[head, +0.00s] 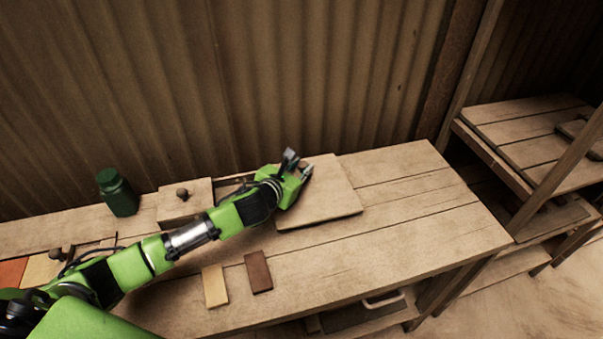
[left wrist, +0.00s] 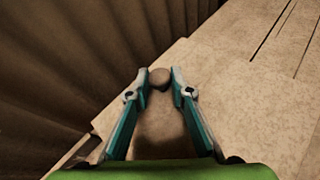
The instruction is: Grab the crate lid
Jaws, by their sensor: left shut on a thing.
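The crate lid (head: 335,190) is a flat, light wooden board at the middle of the workbench, towards the back. My left gripper (head: 300,170) is over its left part. In the left wrist view the two fingertips of the left gripper (left wrist: 160,84) are shut on the lid's round wooden knob (left wrist: 161,76). The knob is hidden by the gripper in the head view. I cannot tell whether the lid rests on something or is slightly raised. My right gripper is in neither view.
A green jar (head: 118,192) and a knobbed wooden piece (head: 184,208) stand at the back left. A pale tile (head: 215,287) and a brown tile (head: 258,272) lie in front of my arm. The workbench (head: 430,225) is bare on the right. A corrugated wall is behind.

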